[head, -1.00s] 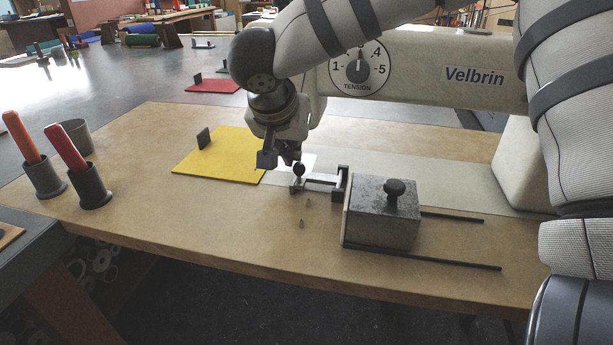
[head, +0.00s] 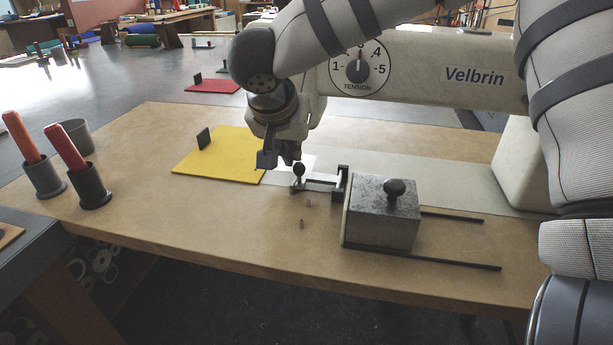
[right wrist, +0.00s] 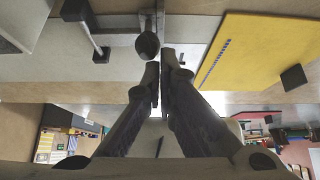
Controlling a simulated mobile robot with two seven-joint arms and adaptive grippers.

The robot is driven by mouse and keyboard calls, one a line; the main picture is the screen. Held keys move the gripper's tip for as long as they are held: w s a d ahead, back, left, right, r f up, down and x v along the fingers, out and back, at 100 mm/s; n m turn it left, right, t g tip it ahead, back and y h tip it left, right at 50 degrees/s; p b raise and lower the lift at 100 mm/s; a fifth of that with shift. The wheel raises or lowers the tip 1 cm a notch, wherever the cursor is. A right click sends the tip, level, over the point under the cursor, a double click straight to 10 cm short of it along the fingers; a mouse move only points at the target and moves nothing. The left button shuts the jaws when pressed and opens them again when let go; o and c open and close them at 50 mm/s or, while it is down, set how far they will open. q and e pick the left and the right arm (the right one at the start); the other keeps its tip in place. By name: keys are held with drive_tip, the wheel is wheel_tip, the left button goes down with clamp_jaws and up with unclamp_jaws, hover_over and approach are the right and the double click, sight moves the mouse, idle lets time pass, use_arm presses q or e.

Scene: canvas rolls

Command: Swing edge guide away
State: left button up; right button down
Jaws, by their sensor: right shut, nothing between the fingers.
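The edge guide (head: 320,179) is a thin metal bar on the sewing machine's bed, lying between a dark bracket (head: 342,182) and a small post with a round dark knob (head: 299,170). The knob shows large in the right wrist view (right wrist: 148,45), just beyond my fingertips. My right gripper (head: 288,163) points down beside the knob, slightly left of it and above the bed. Its fingers (right wrist: 158,78) are shut with nothing between them. I cannot tell whether they touch the knob. My left gripper is out of view.
A yellow cloth panel (head: 219,158) with a dark upright tab lies left of the guide. A grey block with a knob (head: 381,213) stands right, by two dark rails. The Velbrin machine arm (head: 430,70) overhangs behind. Red-handled tools stand in cups (head: 90,187) at left. The front wood is mostly clear.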

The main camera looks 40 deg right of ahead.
wheel_tip(320, 180, up, 7)
drive_tip(key=s+a, duration=0.1)
drive_tip(key=shift+s+a, duration=0.15)
drive_tip(key=shift+a, duration=0.15)
idle(0.4)
